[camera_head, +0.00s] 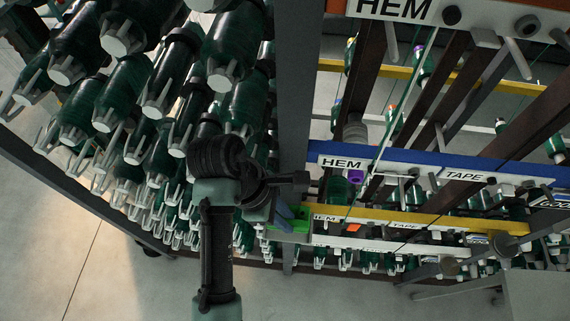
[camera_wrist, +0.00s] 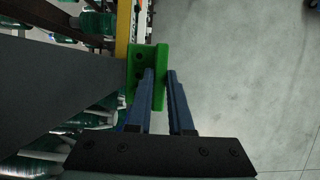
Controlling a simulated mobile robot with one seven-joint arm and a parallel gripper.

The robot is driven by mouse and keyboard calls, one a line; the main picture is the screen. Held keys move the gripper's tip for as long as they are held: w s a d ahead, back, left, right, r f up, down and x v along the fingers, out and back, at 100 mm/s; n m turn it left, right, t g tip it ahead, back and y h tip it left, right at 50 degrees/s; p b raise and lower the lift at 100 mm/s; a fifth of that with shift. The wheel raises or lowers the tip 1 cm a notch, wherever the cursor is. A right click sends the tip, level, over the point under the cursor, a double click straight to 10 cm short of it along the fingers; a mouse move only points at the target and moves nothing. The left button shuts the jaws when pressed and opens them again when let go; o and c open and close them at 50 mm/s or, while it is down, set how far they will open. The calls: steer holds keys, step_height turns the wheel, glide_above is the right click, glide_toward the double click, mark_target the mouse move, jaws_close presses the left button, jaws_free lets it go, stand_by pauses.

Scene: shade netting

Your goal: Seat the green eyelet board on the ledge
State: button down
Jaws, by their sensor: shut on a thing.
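The green eyelet board (camera_wrist: 139,58) shows in the wrist view as a bright green channel-shaped piece with dark holes in its left face. My gripper (camera_wrist: 161,73) has its blue fingers on either side of the board's right flange and is shut on it. In the head view the green board (camera_head: 301,226) is small, at the left end of a yellow bar (camera_head: 400,218) labelled HEM and TAPE, partly hidden by my gripper (camera_head: 284,213). In the wrist view the board's left edge lies close to the yellow bar (camera_wrist: 123,28); I cannot tell whether they touch. Which surface is the ledge is unclear.
A grey upright post (camera_head: 296,90) stands beside my arm. Racks of dark green spools (camera_head: 150,90) crowd the left. A blue bar (camera_head: 420,160) with labels and a purple piece (camera_head: 355,176) is above the yellow bar. Open floor (camera_wrist: 250,80) lies right in the wrist view.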

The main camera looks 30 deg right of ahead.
steer(key=shift+f+b, duration=0.75)
steer(key=shift+f, duration=0.95)
steer(key=shift+p, duration=1.45)
steer(key=shift+f+b, duration=0.55)
steer(key=shift+f, duration=0.6)
stand_by(0.4)
steer(key=c, duration=0.7)
jaws_free()
steer(key=shift+c, duration=0.2)
steer(key=p+v, duration=0.4)
steer(key=v, duration=0.9)
